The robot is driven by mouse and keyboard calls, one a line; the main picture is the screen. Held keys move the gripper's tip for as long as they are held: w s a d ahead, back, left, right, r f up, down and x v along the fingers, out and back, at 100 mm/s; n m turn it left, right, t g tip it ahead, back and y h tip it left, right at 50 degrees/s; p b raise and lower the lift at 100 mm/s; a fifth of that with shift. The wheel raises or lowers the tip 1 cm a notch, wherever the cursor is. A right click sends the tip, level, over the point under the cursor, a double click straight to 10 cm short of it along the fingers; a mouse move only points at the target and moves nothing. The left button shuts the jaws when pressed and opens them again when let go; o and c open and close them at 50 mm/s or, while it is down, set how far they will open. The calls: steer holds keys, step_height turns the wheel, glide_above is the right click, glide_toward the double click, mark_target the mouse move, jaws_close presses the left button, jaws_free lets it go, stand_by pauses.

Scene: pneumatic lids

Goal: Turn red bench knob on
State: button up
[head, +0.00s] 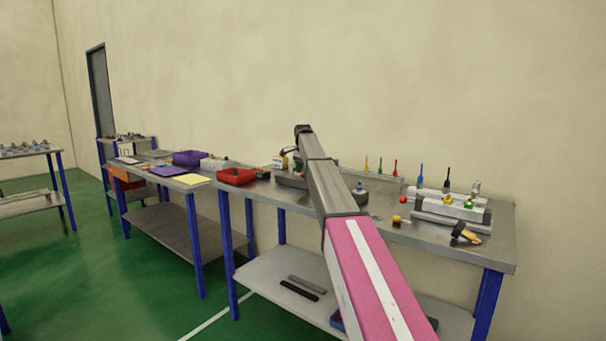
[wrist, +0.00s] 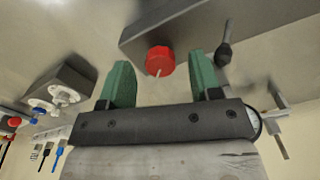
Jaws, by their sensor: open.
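The red knob (wrist: 160,60) shows in the wrist view, at the front edge of a dark grey block. A thin pale pointer mark runs down from its middle. My gripper (wrist: 160,64) is open, with one green finger to the left of the knob and one to the right. A gap shows on both sides, so neither finger seems to touch it. I cannot tell how far the fingertips reach along the knob. In the head view my own arm covers this part of the bench, and the gripper and this knob are not clearly seen.
The grey block (wrist: 200,18) carries a black-tipped lever (wrist: 224,53) right of the knob. A fitting with white round parts (wrist: 60,92) lies to the left. The metal bench (head: 450,245) also holds a red tray (head: 236,177), a hammer (head: 465,233) and several upright coloured tools.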

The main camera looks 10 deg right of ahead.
steer(key=shift+f, duration=0.55)
steer(key=c, duration=0.9)
steer(key=shift+c, duration=0.2)
steer(key=n, duration=0.4)
steer(key=shift+n, duration=0.4)
steer(key=n, duration=0.4)
steer(key=shift+s+d+n, duration=0.1)
steer(key=shift+d+n, duration=0.05)
steer(key=shift+n, duration=0.15)
steer(key=n, duration=0.4)
steer(key=shift+d+n, duration=0.1)
steer(key=shift+n, duration=2.1)
